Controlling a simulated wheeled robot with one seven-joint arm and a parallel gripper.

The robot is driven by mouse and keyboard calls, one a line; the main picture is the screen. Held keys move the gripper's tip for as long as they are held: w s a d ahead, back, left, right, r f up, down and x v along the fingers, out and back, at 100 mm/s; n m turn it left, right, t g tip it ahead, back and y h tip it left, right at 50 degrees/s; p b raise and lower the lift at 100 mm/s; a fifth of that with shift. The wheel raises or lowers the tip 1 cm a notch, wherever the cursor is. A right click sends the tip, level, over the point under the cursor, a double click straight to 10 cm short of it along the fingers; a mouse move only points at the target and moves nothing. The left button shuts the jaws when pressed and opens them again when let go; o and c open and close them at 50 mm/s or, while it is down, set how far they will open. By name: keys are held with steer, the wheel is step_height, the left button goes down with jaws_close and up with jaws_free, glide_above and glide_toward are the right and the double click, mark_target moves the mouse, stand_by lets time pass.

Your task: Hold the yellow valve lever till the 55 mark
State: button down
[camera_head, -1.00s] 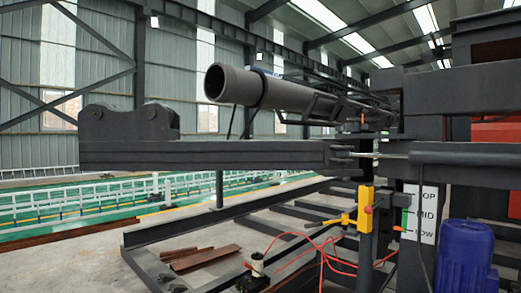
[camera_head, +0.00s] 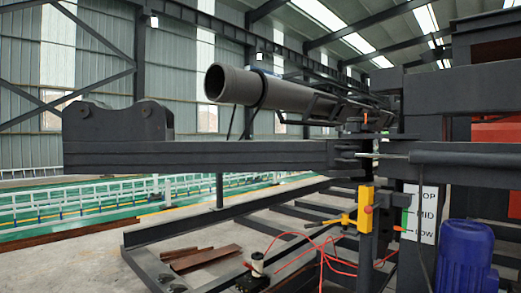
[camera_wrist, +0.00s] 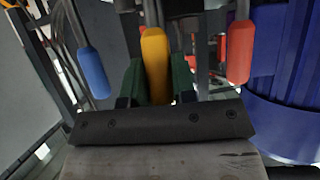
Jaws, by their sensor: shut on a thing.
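The yellow valve lever (camera_wrist: 155,48) stands upright in the middle of the wrist view. My gripper (camera_wrist: 158,82) has its two green fingers on either side of the lever's lower part, shut on it. A blue lever (camera_wrist: 93,73) hangs to the left and a red lever (camera_wrist: 240,52) to the right, both apart from my fingers. In the head view my gripper cannot be made out. A dark beam (camera_head: 200,155) with a raised bracket (camera_head: 118,121) lies across the picture.
A yellow block (camera_head: 365,209) on a post stands at centre right, with red hoses (camera_head: 285,236) below. A blue motor (camera_head: 466,257) is at lower right; a blue ribbed body (camera_wrist: 290,70) fills the wrist view's right side. A grey pipe (camera_head: 265,90) runs above the beam.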

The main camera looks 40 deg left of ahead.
steer(key=shift+r, duration=0.15)
steer(key=shift+w+r+g, duration=0.25)
steer(key=shift+w+g, duration=0.25)
steer(key=shift+w, duration=0.25)
steer(key=shift+w+r+g, duration=0.2)
steer(key=shift+w+g, duration=0.3)
steer(key=shift+w, duration=0.2)
steer(key=c, duration=1)
jaws_free()
steer(key=shift+s+f, duration=0.1)
steer(key=shift+s, duration=0.3)
steer(key=v, duration=0.8)
steer(key=shift+s+r, duration=0.25)
